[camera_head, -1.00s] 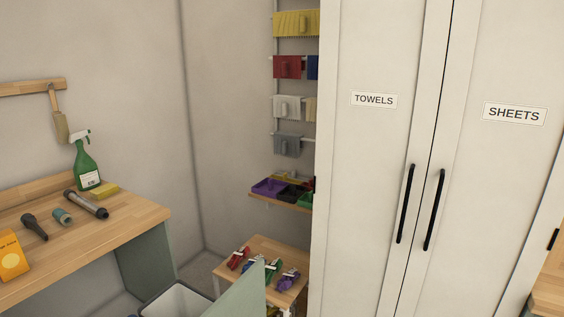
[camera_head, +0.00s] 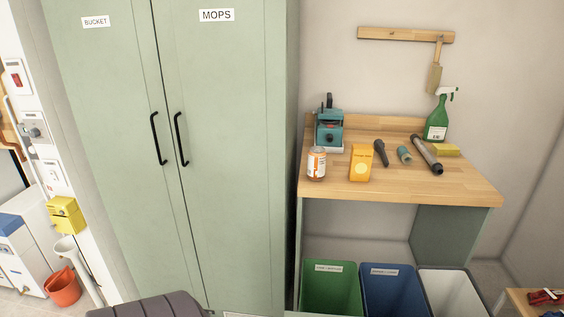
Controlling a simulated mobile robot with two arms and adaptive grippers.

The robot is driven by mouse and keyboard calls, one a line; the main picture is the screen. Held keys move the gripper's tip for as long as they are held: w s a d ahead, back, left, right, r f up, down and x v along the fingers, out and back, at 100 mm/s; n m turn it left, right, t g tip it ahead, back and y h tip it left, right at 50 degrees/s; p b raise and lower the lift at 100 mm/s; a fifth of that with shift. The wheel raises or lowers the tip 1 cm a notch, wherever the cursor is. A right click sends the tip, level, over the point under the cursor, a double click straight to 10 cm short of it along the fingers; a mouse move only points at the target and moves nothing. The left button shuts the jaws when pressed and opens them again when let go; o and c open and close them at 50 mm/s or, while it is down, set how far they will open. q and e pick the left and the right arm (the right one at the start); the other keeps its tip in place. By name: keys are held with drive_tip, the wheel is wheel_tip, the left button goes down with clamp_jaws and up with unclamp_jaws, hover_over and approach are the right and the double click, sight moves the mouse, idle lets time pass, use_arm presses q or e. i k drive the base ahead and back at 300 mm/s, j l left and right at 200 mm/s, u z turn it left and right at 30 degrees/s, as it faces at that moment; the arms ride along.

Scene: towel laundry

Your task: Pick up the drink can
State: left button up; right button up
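The drink can (camera_head: 316,163) stands upright at the left front of the wooden workbench (camera_head: 440,190). It is white and orange with a metal top. It stands in front of a teal device (camera_head: 330,128) and left of a yellow-orange carton (camera_head: 361,163), apart from the carton. Neither of my grippers is in view.
A green spray bottle (camera_head: 437,118) stands behind. Green (camera_head: 331,288), blue (camera_head: 393,290) and white bins stand below. A green cabinet (camera_head: 235,150) stands left.

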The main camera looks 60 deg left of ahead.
sight(316, 160)
drive_tip(key=j+u, duration=0.1)
drive_tip(key=u, duration=1.4)
